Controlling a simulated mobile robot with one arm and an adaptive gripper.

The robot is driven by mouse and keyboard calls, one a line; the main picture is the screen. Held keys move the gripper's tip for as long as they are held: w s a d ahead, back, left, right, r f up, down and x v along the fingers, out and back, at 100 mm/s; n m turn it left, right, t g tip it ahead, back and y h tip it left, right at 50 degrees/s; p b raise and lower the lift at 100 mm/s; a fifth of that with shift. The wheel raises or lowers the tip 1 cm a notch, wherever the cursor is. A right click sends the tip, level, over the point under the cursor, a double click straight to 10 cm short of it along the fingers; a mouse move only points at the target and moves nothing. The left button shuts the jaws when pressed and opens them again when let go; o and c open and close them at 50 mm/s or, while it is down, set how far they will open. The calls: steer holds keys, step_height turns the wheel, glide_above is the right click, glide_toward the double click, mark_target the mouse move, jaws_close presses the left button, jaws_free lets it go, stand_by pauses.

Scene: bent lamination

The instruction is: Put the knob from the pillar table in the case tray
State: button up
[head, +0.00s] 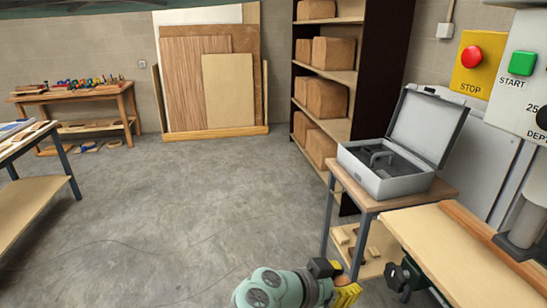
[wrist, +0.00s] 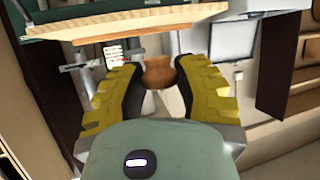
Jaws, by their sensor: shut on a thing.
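My gripper (head: 346,296) is at the bottom edge of the head view, low in front of the small table with the case. In the wrist view its yellow fingers (wrist: 160,66) are closed on a round brown wooden knob (wrist: 157,76). The pillar table, a wooden board (head: 455,262), is at the lower right of the head view.
The small table (head: 428,191) has a lower shelf with wooden pieces. A pillar machine with STOP (head: 471,57) and START (head: 522,63) buttons stands at the right. A shelf rack with boxes (head: 333,54) is behind the case. The concrete floor (head: 190,210) at the left is clear.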

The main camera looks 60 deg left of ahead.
steer(key=w+d+r+m+g+h+p, duration=0.1)
steer(key=w+d+r+m+h+p, duration=0.1)
steer(key=w+d+r+p, duration=0.45)
steer(key=w+d+r+m+h+p, duration=0.1)
steer(key=w+r+p, duration=0.2)
steer(key=r+p, duration=0.45)
steer(key=w+d+r+m+g+h+p, duration=0.1)
steer(key=w+d+r+m+h+p, duration=0.25)
steer(key=r, duration=0.55)
steer(key=w+d+r+m+g+h+p, duration=0.1)
steer(key=w+d+r+p, duration=0.3)
steer(key=d+r+p, duration=0.3)
steer(key=w+d+r+m+g+h+p, duration=0.1)
steer(key=w+d+r+p, duration=0.3)
steer(key=d+r+p, duration=0.4)
step_height(320, 180, up, 3)
steer(key=shift+d+r+g, duration=0.1)
steer(key=shift+d+g, duration=0.2)
steer(key=shift+d, duration=0.35)
